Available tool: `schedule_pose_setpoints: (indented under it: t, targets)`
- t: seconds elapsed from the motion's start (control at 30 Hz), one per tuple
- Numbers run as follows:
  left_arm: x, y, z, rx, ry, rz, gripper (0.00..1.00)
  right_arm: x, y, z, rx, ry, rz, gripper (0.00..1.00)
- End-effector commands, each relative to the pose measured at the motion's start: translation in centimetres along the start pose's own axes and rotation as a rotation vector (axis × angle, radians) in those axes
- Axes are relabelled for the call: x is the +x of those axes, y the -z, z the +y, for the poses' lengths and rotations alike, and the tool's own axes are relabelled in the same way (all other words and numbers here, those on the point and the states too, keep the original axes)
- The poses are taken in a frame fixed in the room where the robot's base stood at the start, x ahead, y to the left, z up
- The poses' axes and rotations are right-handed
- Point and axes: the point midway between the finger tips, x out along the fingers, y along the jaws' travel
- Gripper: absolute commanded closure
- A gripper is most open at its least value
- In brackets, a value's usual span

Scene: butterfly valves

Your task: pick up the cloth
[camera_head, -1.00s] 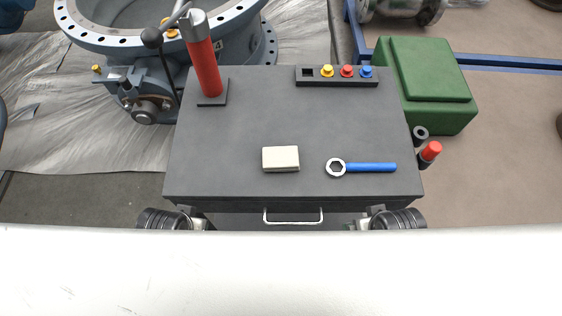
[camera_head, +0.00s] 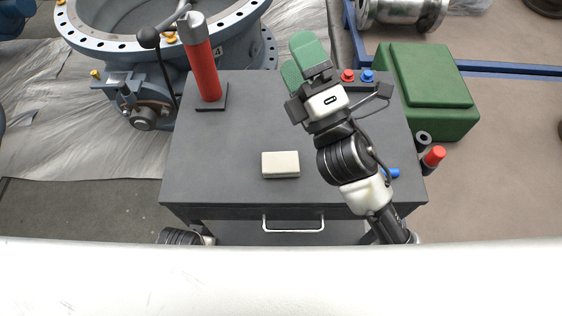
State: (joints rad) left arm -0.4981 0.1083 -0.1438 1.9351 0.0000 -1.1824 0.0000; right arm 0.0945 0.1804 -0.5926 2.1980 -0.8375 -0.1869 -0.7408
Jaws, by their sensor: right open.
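The cloth (camera_head: 281,164) looks like a small cream, folded rectangular block. It lies flat on the dark grey cart top (camera_head: 225,140), near the middle of its front half. My left gripper is not in view; only a black ribbed part of my left arm shows below the cart's front left corner.
A red cylinder (camera_head: 205,65) stands at the back left. A holder with red (camera_head: 348,76) and blue (camera_head: 367,76) plugs is partly hidden behind my right gripper. My right arm covers most of the blue wrench (camera_head: 394,172). A green box (camera_head: 430,85) stands right of the cart.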

Motion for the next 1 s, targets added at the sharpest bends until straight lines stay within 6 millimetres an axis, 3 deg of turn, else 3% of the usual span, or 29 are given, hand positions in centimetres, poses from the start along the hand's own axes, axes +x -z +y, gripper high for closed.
schedule_pose_setpoints:
  t: [0.07, 0.17, 0.27, 0.33, 0.4, 0.47, 0.6, 0.63, 0.8, 1.0]
  targets:
    - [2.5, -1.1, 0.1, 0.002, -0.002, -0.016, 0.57, 1.7, 5.0, 3.0, -0.29, -0.224, 0.238, 0.0]
    - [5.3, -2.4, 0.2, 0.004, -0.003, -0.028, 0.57, 1.2, 11.5, 4.6, -0.653, -0.512, 0.529, 0.0]
    - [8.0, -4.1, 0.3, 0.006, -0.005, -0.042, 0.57, -1.2, 16.8, 3.3, -1.006, -0.809, 0.829, 0.0]
    - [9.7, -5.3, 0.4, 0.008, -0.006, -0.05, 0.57, -3.5, 18.9, 0.9, -1.234, -1.021, 1.053, 0.0]
    - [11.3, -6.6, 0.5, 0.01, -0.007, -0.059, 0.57, -5.5, 19.4, -2.4, -1.436, -1.228, 1.292, 0.0]
    - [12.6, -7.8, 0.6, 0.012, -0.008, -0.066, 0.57, -6.9, 18.4, -5.5, -1.575, -1.391, 1.507, 0.0]
    - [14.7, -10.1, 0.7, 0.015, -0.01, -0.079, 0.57, -8.3, 13.2, -10.8, -1.744, -1.675, 2.003, 0.0]
    - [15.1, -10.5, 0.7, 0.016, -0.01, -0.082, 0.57, -8.3, 12.0, -11.5, 1.659, 1.623, -1.985, 0.0]
    - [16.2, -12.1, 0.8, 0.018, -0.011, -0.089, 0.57, -8.0, 6.8, -13.2, 1.336, 1.421, -1.93, 0.0]
    - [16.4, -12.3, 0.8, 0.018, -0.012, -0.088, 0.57, -8.9, 5.6, -15.2, 1.249, 1.371, -1.926, 0.0]
